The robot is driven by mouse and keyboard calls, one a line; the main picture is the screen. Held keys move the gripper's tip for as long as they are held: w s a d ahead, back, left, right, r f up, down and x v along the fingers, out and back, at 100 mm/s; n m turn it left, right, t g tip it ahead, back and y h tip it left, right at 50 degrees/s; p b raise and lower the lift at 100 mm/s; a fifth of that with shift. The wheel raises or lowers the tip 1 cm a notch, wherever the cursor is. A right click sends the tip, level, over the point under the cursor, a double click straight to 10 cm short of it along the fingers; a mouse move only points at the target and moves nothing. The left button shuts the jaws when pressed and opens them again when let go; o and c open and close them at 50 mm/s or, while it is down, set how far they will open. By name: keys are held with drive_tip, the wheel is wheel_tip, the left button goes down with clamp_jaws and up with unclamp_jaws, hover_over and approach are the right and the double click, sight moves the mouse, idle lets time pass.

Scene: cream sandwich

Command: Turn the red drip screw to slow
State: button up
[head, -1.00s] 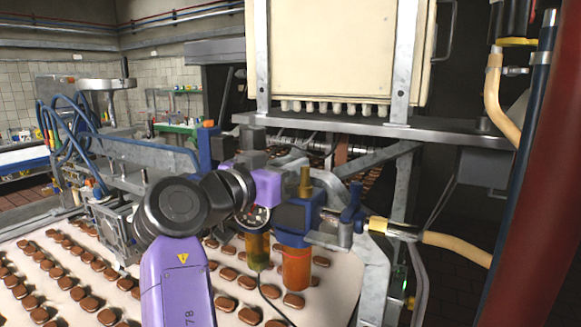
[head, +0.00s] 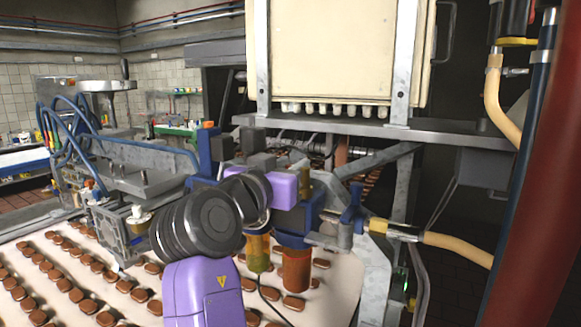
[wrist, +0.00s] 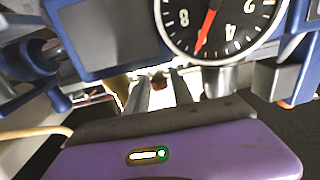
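A filter and lubricator unit with blue and dark blocks (head: 295,215) hangs over the belt. Below it are an amber bowl (head: 258,253) and an orange bowl (head: 297,268). My purple gripper (head: 286,188) is at the top of this unit, and its fingers are hidden in the head view. In the wrist view two grey fingers (wrist: 160,88) stand apart. A small dark red thing (wrist: 158,82) shows in the gap beyond them; I cannot tell whether it is the red drip screw. The screw is not clearly seen in the head view.
A round gauge with a red needle (wrist: 212,25) is close ahead in the wrist view. A yellowish hose (head: 455,243) joins the unit on the right. A cream machine housing (head: 340,50) stands above. Brown biscuits (head: 75,295) lie on the white belt below.

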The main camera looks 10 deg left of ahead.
drive_tip(key=shift+s, duration=0.1)
drive_tip(key=b+v, duration=0.2)
drive_tip(key=v, duration=0.5)
drive_tip(key=shift+s, duration=0.35)
drive_tip(key=shift+o, duration=0.2)
drive_tip(key=shift+a, duration=0.15)
